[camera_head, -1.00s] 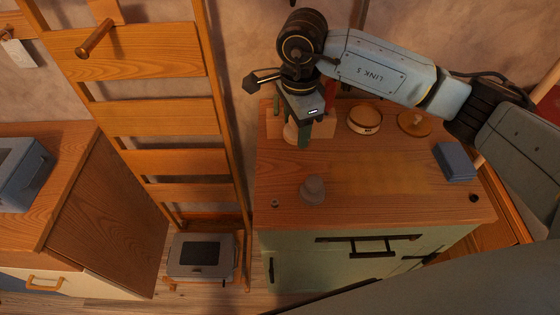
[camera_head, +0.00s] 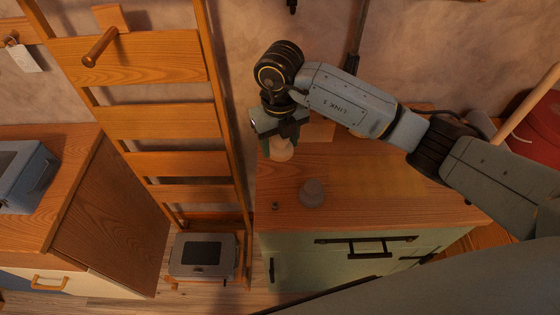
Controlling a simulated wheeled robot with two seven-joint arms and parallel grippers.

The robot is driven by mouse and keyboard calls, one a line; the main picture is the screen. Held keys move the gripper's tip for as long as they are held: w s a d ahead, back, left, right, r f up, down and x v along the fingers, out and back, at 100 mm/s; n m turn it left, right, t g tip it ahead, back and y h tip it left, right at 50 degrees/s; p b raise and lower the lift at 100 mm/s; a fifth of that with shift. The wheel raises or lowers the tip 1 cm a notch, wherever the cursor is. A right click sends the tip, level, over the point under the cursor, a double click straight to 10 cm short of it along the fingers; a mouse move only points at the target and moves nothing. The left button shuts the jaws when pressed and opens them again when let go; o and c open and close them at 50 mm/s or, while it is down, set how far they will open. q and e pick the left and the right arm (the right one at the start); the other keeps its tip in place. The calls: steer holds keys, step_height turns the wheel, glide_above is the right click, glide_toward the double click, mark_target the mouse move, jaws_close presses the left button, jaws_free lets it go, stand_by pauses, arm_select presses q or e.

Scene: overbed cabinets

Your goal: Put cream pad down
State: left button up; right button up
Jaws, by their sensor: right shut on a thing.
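The cream pad (camera_head: 281,152) is a small pale rounded thing at the left back part of the green cabinet's wooden top (camera_head: 350,205). My right gripper (camera_head: 279,138) is shut on it from above, with its greenish fingers at the pad's sides. The gripper body hides the pad's upper part. I cannot tell whether the pad touches the wood. My left gripper is not in view.
A grey knobbed piece (camera_head: 312,192) and a small dark peg (camera_head: 275,206) stand on the wooden top. A wooden block (camera_head: 319,130) is behind the gripper. A ladder (camera_head: 160,120) stands close on the left.

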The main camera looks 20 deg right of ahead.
mark_target(280, 168)
steer(key=shift+f, duration=3.25)
steer(key=shift+f, duration=0.1)
steer(key=o, duration=0.4)
steer(key=shift+f+b, duration=0.1)
steer(key=shift+b, duration=0.2)
steer(key=o, duration=0.5)
steer(key=shift+r, duration=0.2)
step_height(280, 168, up, 12)
steer(key=shift+r+p, duration=0.1)
steer(key=shift+p, duration=0.25)
steer(key=shift+s, duration=0.1)
